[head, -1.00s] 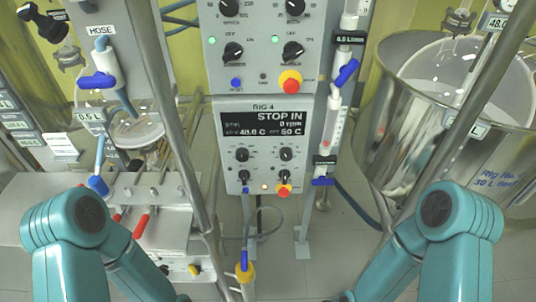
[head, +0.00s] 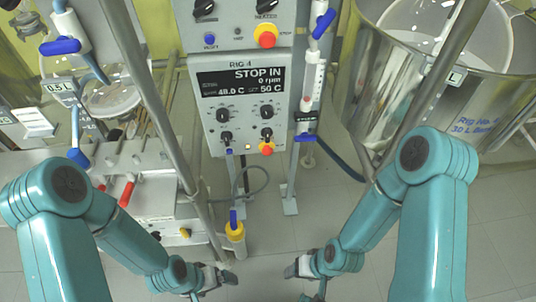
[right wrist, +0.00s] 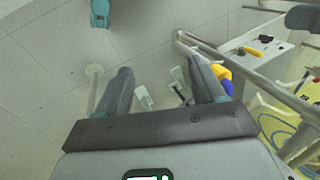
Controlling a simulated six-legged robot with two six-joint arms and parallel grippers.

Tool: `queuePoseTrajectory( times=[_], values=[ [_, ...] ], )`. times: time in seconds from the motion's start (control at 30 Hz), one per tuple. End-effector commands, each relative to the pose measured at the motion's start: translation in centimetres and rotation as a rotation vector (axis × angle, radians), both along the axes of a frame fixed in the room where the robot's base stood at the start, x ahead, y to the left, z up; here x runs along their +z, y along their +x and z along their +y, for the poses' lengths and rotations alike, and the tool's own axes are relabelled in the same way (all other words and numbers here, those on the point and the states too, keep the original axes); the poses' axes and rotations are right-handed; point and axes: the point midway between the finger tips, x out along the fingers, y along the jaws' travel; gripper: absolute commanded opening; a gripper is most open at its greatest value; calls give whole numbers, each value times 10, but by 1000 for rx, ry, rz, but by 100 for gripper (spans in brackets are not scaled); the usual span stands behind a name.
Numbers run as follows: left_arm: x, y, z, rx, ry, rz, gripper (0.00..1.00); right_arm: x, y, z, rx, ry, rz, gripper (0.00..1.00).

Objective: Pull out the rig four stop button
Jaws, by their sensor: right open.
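The rig four panel (head: 210,125) stands upright in the middle of the head view. Its display (head: 240,82) reads "STOP IN", 0 rpm, 48.0 C and set 50 C.
A second red stop button (head: 266,36) is on the panel above. Metal posts (head: 160,110) rise left and right. A large steel vessel (head: 400,110) stands right. Floor between the grippers is clear.

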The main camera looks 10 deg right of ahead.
Motion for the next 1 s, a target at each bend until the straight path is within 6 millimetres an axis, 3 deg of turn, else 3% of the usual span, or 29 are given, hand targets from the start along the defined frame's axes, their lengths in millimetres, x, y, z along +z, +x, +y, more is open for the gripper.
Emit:
queuePoseTrajectory(
  times=[0.13, 0.23, 0.4, 0.57, 0.77, 0.9, 1.0],
  values=[
    [0, 0, 0, 1, 0, 0, 100, 2, 39, -13, 6, -67, -191, 68],
    [-4, 0, 0, 1, 0, 0, 100, 7, 79, -32, -11, -160, -373, 68],
    [-53, 1, 1, 3, 0, 0, 100, 8, 152, -54, -13, -354, -709, 68],
    [-104, 1, 1, 7, 1, -2, 100, 20, 199, -58, -16, -512, -977, 68],
    [-190, 3, 2, 11, 2, -3, 100, 29, 235, -34, -44, -642, -1289, 68],
    [-244, 3, 3, 13, 2, -4, 100, 25, 240, -1, -58, -624, -1424, 68],
    [-270, 4, 3, 14, 2, -6, 100, 20, 239, 23, -40, -584, -1478, 68]
  ],
)
